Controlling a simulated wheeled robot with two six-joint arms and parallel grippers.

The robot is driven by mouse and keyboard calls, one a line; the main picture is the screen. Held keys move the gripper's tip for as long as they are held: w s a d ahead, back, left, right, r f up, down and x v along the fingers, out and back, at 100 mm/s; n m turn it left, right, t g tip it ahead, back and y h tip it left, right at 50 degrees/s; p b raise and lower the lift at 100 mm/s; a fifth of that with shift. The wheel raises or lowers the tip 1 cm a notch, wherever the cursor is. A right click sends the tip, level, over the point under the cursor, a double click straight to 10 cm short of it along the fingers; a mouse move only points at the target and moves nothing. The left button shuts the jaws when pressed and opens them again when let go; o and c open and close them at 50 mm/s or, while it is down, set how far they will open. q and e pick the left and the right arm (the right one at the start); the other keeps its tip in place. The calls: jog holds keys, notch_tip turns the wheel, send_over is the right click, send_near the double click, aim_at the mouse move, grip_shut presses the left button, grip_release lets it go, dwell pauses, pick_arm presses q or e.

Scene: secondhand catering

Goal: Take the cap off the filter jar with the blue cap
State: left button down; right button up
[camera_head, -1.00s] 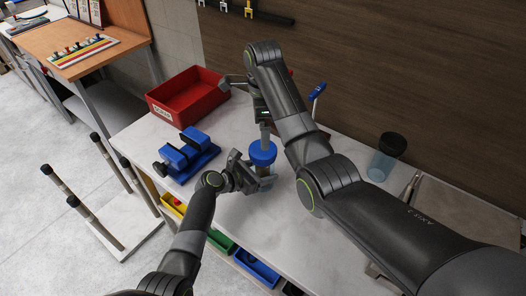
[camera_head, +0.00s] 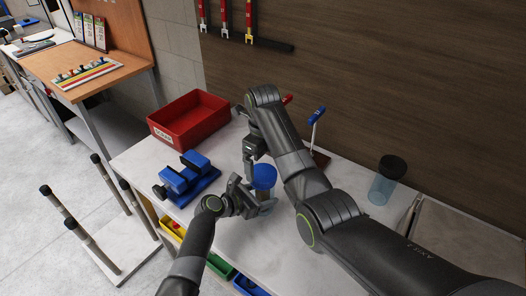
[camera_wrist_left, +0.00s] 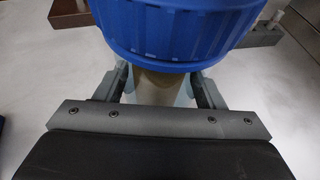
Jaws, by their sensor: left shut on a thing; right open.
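The filter jar (camera_head: 266,206) with the ribbed blue cap (camera_head: 264,177) is upright at the front of the bench. My left gripper (camera_head: 262,203) is shut around the jar body, below the cap. In the left wrist view, the blue cap (camera_wrist_left: 185,30) fills the top and the jar body (camera_wrist_left: 152,88) shows between the fingers (camera_wrist_left: 160,88). The cap is on the jar. My right gripper (camera_head: 249,166) is open and points down just left of and behind the cap. Its fingertips are partly hidden, so contact with the cap cannot be told.
A red bin (camera_head: 190,122) and a blue vise (camera_head: 187,178) stand to the left. A blue-handled tool (camera_head: 316,116) stands behind. A clear blue jar with a black lid (camera_head: 382,188) is at the right. My right arm crosses the bench.

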aim_at(263, 173)
jog(key=shift+f, duration=1.95)
